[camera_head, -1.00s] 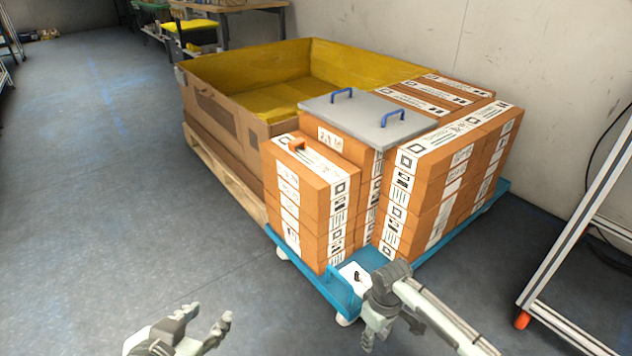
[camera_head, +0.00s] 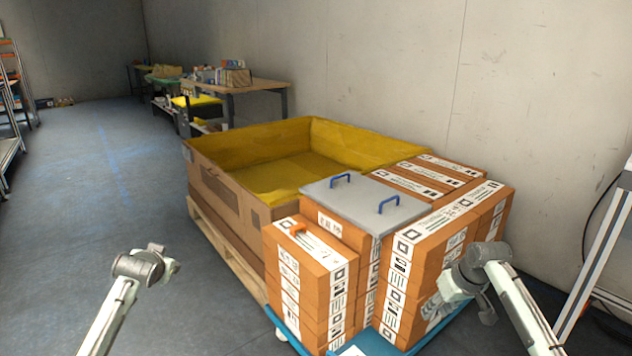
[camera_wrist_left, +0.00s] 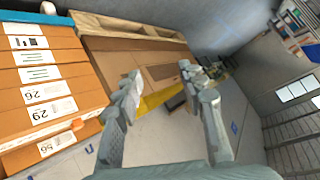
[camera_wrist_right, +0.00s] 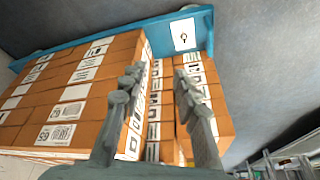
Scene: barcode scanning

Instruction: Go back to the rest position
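My left gripper (camera_wrist_left: 163,90) is open and empty in the left wrist view, its two fingers apart. In the head view its arm comes up from the lower left, over the floor left of the boxes, and the fingers are hard to make out. My right gripper (camera_wrist_right: 160,80) is open and empty in the right wrist view, its fingers in front of stacked boxes. In the head view the right gripper (camera_head: 464,302) hangs before the right-hand stack of orange-brown boxes (camera_head: 410,265); I cannot tell how close it is.
The labelled boxes stand on a blue cart (camera_wrist_right: 153,36). A grey lid with blue handles (camera_head: 350,207) lies on top. A small orange object (camera_head: 298,229) sits on the left stack. Behind is a yellow-lined cardboard bin (camera_head: 225,205) on a pallet. A metal frame (camera_head: 592,265) stands right. Floor left is clear.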

